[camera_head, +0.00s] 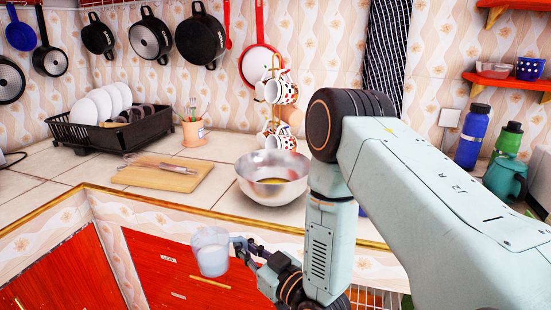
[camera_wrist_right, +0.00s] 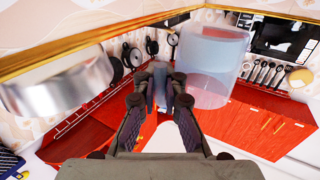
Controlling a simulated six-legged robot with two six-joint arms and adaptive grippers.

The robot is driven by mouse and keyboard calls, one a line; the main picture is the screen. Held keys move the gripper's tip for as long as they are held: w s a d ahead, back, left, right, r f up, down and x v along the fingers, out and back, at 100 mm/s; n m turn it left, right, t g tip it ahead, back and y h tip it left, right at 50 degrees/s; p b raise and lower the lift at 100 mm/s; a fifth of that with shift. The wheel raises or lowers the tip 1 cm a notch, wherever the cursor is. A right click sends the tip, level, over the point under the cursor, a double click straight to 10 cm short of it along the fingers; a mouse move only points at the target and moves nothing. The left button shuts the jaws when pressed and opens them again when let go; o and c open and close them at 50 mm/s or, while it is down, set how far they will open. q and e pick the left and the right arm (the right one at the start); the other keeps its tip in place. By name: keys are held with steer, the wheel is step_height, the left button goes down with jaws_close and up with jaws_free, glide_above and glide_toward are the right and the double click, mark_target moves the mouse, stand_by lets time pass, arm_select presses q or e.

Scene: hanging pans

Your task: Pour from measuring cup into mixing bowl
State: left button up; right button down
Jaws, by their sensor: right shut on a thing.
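The mixing bowl (camera_head: 262,189) is shiny metal and stands upright on the tiled counter near its front edge. Something yellowish lies in its bottom. The measuring cup (camera_head: 211,252) is clear and whitish, held roughly upright in front of the counter edge, apart from the bowl. I cannot tell what is in it. My right gripper (camera_head: 246,246) is shut on the cup's handle side. In the right wrist view the cup (camera_wrist_right: 215,68) is right of the fingertips (camera_wrist_right: 160,84), and the bowl (camera_wrist_right: 55,88) is at left. My left gripper is not in view.
A cutting board (camera_head: 163,174) with utensils lies left of the bowl. A mug rack (camera_head: 275,100) with spotted mugs stands behind it. A black dish rack (camera_head: 110,132) is at the back left. Bottles (camera_head: 473,136) stand at right. Red drawers (camera_head: 185,270) are below the counter.

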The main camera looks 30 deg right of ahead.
steer(key=w+d+r+m+g+h+p, duration=0.1)
steer(key=w+d+r+m+h+p, duration=0.4)
steer(key=w+r+h, duration=0.6)
step_height(320, 180, up, 4)
steer(key=d+m, duration=0.2)
steer(key=shift+d, duration=0.35)
steer(key=shift+f, duration=0.1)
steer(key=shift+m+p, duration=0.3)
